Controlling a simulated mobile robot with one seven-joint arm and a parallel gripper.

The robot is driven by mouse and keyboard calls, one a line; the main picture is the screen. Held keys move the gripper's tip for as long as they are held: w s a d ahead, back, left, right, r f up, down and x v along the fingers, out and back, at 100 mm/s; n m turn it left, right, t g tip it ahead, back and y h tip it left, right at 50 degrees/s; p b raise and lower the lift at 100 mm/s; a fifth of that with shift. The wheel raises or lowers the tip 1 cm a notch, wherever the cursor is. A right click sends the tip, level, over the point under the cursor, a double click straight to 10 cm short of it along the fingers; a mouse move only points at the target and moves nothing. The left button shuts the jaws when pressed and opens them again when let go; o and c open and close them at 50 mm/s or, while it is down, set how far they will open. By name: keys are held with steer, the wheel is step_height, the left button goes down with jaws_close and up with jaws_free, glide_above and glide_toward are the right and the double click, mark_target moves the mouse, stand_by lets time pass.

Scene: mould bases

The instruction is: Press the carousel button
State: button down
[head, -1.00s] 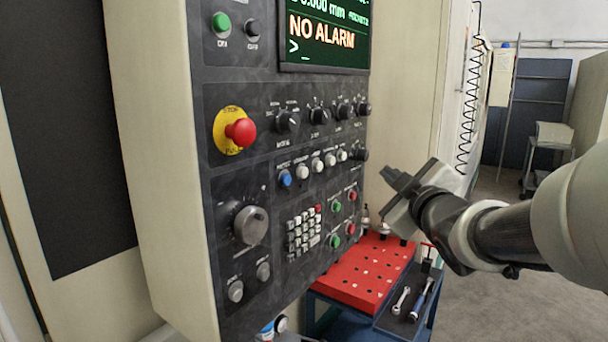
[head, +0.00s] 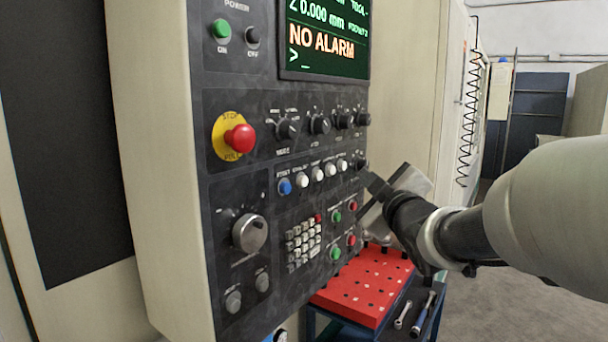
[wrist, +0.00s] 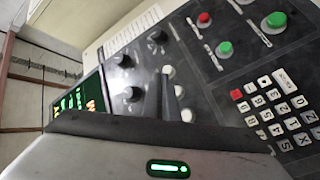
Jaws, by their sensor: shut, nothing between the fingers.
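The dark control panel (head: 270,190) carries a row of push buttons, one blue (head: 284,186) and several white (head: 317,173). Lower right are two green buttons, upper (head: 337,216) and lower (head: 335,253), with red buttons (head: 353,206) beside them. The small labels are too blurred to tell which is the carousel button. My gripper (head: 370,180) is shut and empty, its tip in front of the panel's right edge. In the wrist view its fingers (wrist: 170,92) point across the panel near a white button (wrist: 185,115). Contact cannot be told.
A red emergency stop (head: 239,138) and a row of black knobs (head: 320,124) sit higher. The screen (head: 325,35) reads NO ALARM. A keypad (head: 303,243) lies lower. A red-topped cart (head: 365,285) stands below my arm. Floor at the right is open.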

mark_target(331, 170)
steer(key=shift+w+a+b, duration=0.55)
steer(key=shift+w+a, duration=0.1)
steer(key=shift+a, duration=0.25)
steer(key=shift+w+a+b, duration=0.55)
steer(key=shift+w+a, duration=0.05)
steer(key=shift+a, duration=0.25)
steer(key=shift+f+b, duration=0.1)
steer(key=shift+b, duration=0.2)
stand_by(0.5)
steer(key=shift+w+a+b, duration=0.25)
steer(key=shift+a+b, duration=0.05)
